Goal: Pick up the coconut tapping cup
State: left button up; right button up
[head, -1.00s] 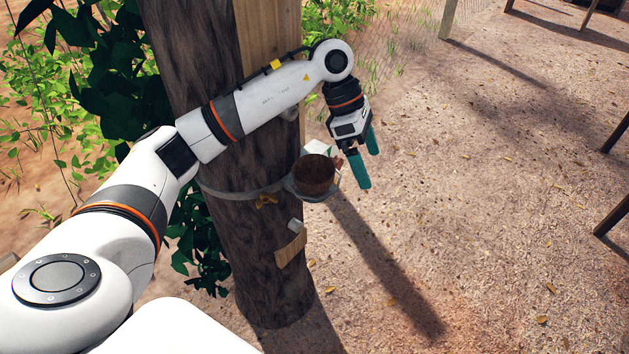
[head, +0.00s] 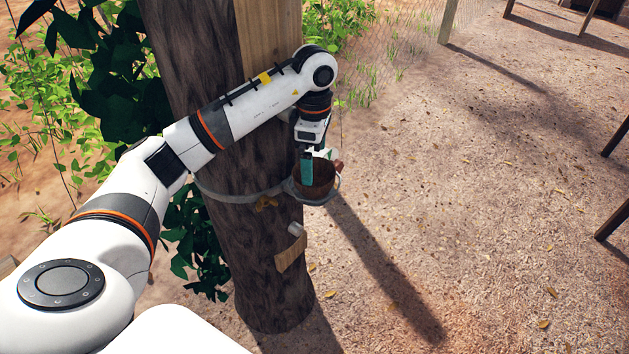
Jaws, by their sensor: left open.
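The coconut tapping cup (head: 321,187) is a brown round cup. It sits in a ring holder (head: 334,198) fixed by a grey strap (head: 240,194) around the tree trunk, on the trunk's right side. My left gripper (head: 309,170) points down at the cup from above. One teal finger shows in front of or inside the cup's near-left rim; I cannot tell which. The other finger is mostly hidden. The gripper is open and the cup still rests in its holder. My right gripper is not in view.
The tree trunk (head: 255,265) stands close behind my left arm. A small spout (head: 296,229) and a tan flap (head: 291,252) stick out below the cup. Leafy plants (head: 105,75) crowd the left. The ground at right is open.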

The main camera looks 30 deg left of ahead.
aim_at(315, 167)
pick_arm(q)
notch_tip(315, 167, down, 4)
jog(key=shift+w+r, duration=0.1)
jog(key=c, duration=0.9)
